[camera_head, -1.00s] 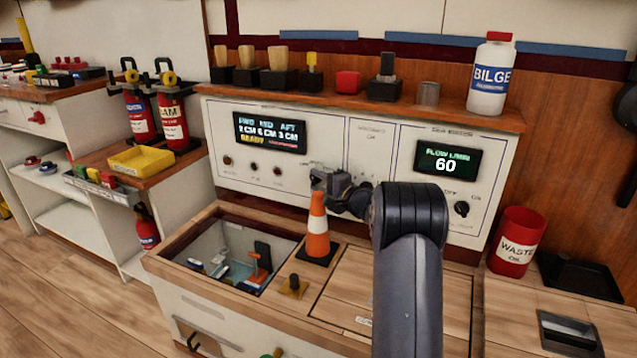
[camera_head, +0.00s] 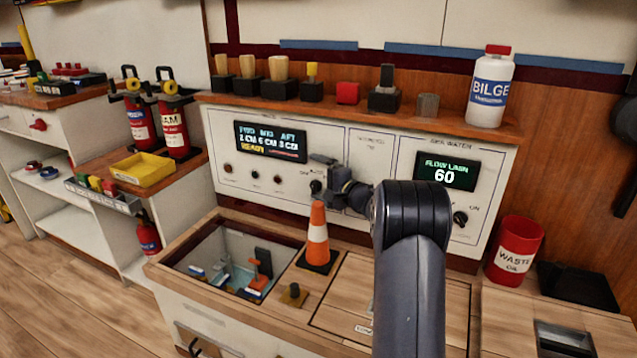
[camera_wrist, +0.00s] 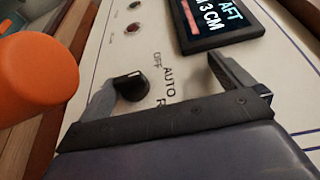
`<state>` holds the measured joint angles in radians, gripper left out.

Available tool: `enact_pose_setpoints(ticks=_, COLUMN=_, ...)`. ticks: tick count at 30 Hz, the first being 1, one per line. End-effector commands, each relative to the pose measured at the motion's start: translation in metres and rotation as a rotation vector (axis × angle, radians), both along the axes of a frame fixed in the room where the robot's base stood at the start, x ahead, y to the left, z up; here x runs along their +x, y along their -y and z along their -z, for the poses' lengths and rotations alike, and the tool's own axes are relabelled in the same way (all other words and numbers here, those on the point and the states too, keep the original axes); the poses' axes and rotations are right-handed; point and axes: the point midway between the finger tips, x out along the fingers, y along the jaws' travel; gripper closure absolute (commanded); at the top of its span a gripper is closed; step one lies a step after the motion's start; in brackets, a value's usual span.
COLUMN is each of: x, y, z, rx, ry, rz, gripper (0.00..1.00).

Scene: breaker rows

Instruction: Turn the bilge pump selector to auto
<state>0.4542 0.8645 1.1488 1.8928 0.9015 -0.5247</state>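The bilge pump selector is a small black knob (camera_wrist: 131,86) on the white panel. It sits beside printed OFF and AUTO labels in the wrist view, and a third label is partly hidden. A pale mark shows on the knob's edge; I cannot tell surely which label it points to. In the wrist view my gripper (camera_wrist: 163,82) is open, with one finger close beside the knob and the other farther right, below the display. Nothing is held.
An orange and white cone (camera_head: 318,240) stands just below my gripper and looms at left in the wrist view (camera_wrist: 38,68). An open bin (camera_head: 190,268) is left of it. A panel display (camera_head: 270,141) is up left.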

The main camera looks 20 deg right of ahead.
Motion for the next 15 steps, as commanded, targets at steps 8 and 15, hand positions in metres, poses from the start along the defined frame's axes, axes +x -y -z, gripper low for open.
enact_pose_setpoints(ticks=8, x=0.001, y=-0.001, z=-0.067, rx=0.008, ry=0.057, rz=-0.008, gripper=0.18)
enact_pose_setpoints(ticks=15, x=0.002, y=-0.001, z=-0.069, rx=0.009, ry=0.057, rz=-0.008, gripper=0.17)
